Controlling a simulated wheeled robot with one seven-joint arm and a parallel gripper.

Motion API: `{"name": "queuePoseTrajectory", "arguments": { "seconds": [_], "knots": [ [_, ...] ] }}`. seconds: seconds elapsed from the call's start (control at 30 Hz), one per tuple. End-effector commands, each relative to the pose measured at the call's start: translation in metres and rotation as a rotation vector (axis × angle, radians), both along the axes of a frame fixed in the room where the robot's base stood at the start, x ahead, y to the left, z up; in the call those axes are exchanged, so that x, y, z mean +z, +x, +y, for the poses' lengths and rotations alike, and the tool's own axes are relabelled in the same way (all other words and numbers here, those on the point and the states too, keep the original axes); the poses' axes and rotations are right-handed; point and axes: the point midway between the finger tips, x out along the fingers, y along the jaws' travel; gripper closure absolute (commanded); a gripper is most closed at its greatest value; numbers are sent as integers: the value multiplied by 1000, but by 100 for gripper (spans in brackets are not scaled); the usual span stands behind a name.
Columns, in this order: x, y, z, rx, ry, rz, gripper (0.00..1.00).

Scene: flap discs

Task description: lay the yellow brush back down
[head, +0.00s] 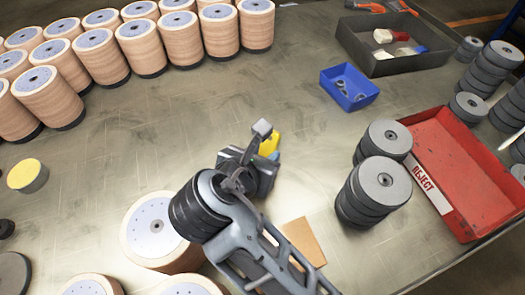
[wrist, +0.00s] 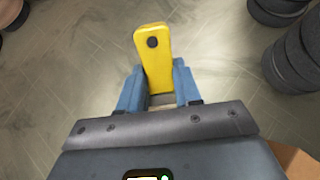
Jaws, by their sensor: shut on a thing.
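The yellow brush (head: 270,142) shows in the head view just beyond my gripper (head: 264,158), partly hidden by it. In the wrist view the brush (wrist: 153,55) is a yellow bar with a dark round spot near its far end. The blue-grey fingers of my gripper (wrist: 157,88) are shut on its near part, one on each side. The lower part of the brush is hidden between and behind the fingers. I cannot tell whether the brush touches the table below.
Stacked grey discs (head: 374,192) stand right of my gripper, beside a red REJECT tray (head: 468,165). A blue bin (head: 349,88) and a dark tray (head: 395,62) lie farther back. Tan disc stacks (head: 148,47) line the back left. The table (head: 190,125) left of the gripper is clear.

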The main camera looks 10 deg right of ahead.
Motion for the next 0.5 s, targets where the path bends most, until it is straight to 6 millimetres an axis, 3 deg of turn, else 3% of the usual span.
{"name": "queuePoseTrajectory", "arguments": {
  "seconds": [0.1,0.13,0.4,0.5],
  "knots": [
    [0,0,0,0,0,0,97],
    [0,0,0,0,0,0,65],
    [0,0,0,0,0,0,39],
    [0,0,0,0,0,0,37]
  ]
}}
